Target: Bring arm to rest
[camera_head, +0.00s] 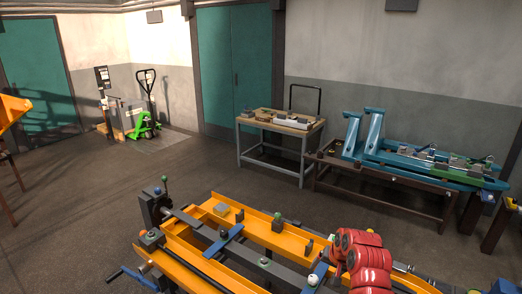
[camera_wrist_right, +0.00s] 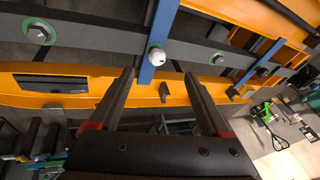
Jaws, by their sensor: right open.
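My right gripper (camera_wrist_right: 159,80) shows in the right wrist view, with its two dark fingers spread apart and nothing between them. Beyond the fingertips lies the orange fork frame (camera_wrist_right: 60,80) with a grey rail (camera_wrist_right: 110,50), a blue crossbar (camera_wrist_right: 160,30) and a pale round bolt head (camera_wrist_right: 157,55). The fingers seem apart from the frame, though the exact gap is hard to judge. In the head view the orange frame (camera_head: 265,232) fills the lower middle. Red rounded parts (camera_head: 362,255) cover its right side there; the right fingertips cannot be made out. My left gripper is not in view.
A green pallet jack (camera_head: 146,125) stands at the back left. The floor (camera_head: 75,200) left of the frame is clear.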

